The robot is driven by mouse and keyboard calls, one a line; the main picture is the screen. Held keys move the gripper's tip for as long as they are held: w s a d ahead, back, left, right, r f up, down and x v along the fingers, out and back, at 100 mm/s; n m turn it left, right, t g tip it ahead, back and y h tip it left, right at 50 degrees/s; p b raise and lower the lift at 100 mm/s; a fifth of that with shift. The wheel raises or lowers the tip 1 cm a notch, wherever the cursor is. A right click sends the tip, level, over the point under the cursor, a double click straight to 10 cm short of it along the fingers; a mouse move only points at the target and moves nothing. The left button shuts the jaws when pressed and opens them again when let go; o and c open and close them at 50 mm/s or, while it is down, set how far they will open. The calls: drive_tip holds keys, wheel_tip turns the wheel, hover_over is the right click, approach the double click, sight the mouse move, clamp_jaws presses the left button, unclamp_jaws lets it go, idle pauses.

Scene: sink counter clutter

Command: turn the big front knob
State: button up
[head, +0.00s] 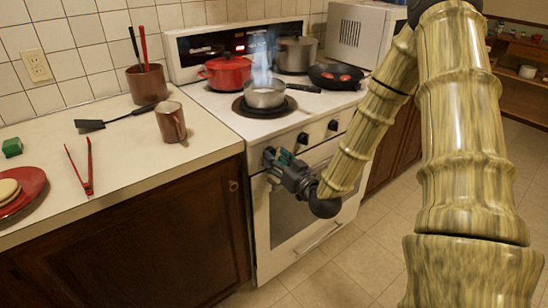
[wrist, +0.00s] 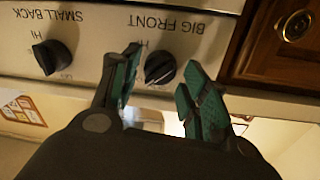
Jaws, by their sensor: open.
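The big front knob (wrist: 160,67) is a round black knob under the upside-down label BIG FRONT in the wrist view. In the head view it is the leftmost knob on the stove's front panel, largely hidden by my gripper (head: 281,158). My gripper (wrist: 161,68) is open, its green-padded fingers (wrist: 207,110) pointing at the panel.
The small back knob (wrist: 47,57) is beside it; the head view also shows it (head: 303,138) and another knob (head: 333,125). A steaming pot (head: 265,96), a red pot (head: 227,73) and a skillet (head: 337,77) are on the stove. A wooden cabinet (head: 130,240) adjoins the stove's left side.

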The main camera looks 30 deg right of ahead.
drive_tip(key=shift+w, duration=0.85)
drive_tip(key=c, duration=0.7)
drive_tip(key=shift+c, duration=0.2)
drive_tip(key=shift+n, duration=0.5)
